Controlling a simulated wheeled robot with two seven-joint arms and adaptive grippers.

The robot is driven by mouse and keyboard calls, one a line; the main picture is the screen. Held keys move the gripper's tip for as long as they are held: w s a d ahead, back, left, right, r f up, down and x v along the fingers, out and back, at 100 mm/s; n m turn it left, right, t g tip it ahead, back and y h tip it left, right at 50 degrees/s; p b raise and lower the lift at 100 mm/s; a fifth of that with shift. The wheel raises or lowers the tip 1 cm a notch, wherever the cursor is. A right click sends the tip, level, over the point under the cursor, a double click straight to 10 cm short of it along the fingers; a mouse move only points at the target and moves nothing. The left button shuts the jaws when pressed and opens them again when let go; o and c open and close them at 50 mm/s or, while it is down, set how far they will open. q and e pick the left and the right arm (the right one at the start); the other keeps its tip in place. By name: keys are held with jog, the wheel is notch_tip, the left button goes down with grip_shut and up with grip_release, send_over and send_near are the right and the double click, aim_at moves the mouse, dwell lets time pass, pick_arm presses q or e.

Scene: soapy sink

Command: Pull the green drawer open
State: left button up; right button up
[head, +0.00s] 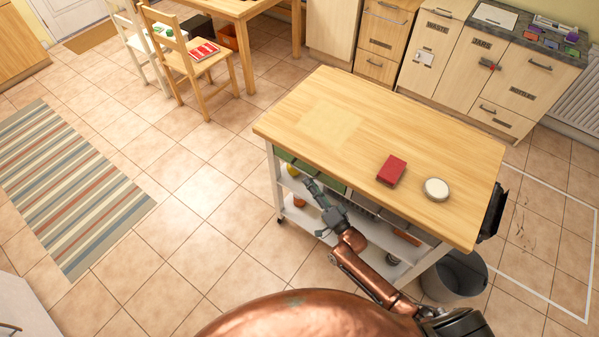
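The green drawer (291,160) sits just under the wooden top of the kitchen island (400,130), at its left end on the side facing me. Only part of its front shows below the overhanging top. My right gripper (313,188) reaches up from below, with its fingertips close to the green front. I cannot tell whether they touch the drawer or its handle, or whether the fingers are open or shut. The handle is not clear. My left gripper is not in view.
A red book-like block (391,170) and a round white item (436,189) lie on the island top. Open shelves below hold small items. A grey bin (455,277) stands at the island's right end.

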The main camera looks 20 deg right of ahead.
aim_at(301, 171)
jog(key=x, duration=0.7)
jog(key=shift+b, duration=0.3)
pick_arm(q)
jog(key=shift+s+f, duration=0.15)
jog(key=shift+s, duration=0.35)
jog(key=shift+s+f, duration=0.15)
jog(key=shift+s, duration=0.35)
pick_arm(e)
jog(key=shift+c, duration=0.2)
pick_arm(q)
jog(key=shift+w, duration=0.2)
pick_arm(e)
grip_shut()
